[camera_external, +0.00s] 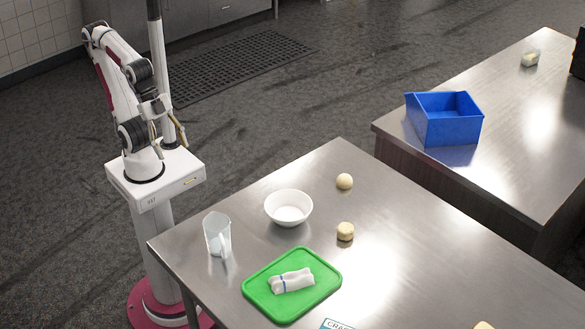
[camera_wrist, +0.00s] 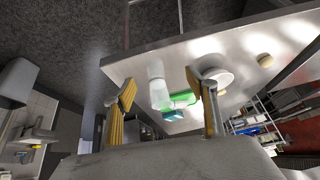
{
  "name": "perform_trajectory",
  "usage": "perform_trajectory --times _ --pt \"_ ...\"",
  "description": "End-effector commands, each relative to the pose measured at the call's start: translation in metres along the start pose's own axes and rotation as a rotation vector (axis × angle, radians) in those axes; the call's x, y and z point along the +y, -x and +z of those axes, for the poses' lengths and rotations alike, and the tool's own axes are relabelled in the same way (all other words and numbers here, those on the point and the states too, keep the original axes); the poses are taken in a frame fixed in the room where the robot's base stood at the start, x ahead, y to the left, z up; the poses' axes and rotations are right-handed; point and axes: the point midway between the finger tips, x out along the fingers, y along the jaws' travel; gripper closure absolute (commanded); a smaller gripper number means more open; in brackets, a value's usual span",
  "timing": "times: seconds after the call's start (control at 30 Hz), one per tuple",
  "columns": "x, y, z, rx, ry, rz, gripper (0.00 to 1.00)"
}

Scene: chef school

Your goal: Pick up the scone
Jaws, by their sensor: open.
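The scone (camera_external: 345,231) looks like a small pale-brown round piece with a flat side, on the steel table right of the bowl. A paler round ball-like piece (camera_external: 344,181) lies farther back. In the wrist view one round tan piece (camera_wrist: 265,60) shows near the table edge; I cannot tell which of the two it is. My gripper (camera_external: 168,136) is open and empty, folded back above my base, off the table and well apart from the scone. Its two yellow-sided fingers stand apart in the wrist view (camera_wrist: 161,85).
A white bowl (camera_external: 289,208), clear jug (camera_external: 217,235) and green board (camera_external: 258,284) with a rolled white cloth (camera_external: 292,281) share the table (camera_external: 400,240). A blue bin (camera_external: 445,120) stands on the right-hand counter (camera_external: 510,150). The table right of the scone is clear.

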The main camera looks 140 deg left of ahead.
Motion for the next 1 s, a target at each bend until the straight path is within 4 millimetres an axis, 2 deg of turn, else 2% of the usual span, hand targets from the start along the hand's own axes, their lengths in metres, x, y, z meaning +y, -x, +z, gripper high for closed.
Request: perform_trajectory --times 0.17,0.37,0.7,1.0 --pt "-0.027 -0.004 -0.042 0.053 -0.121 -0.080 0.43" --pt "-0.066 -0.009 -0.102 0.117 -0.319 -0.200 0.43" --pt "-0.130 -0.019 -0.200 0.184 -0.696 -0.403 0.43" --pt "-0.179 -0.036 -0.276 0.202 -1.047 -0.565 0.43"
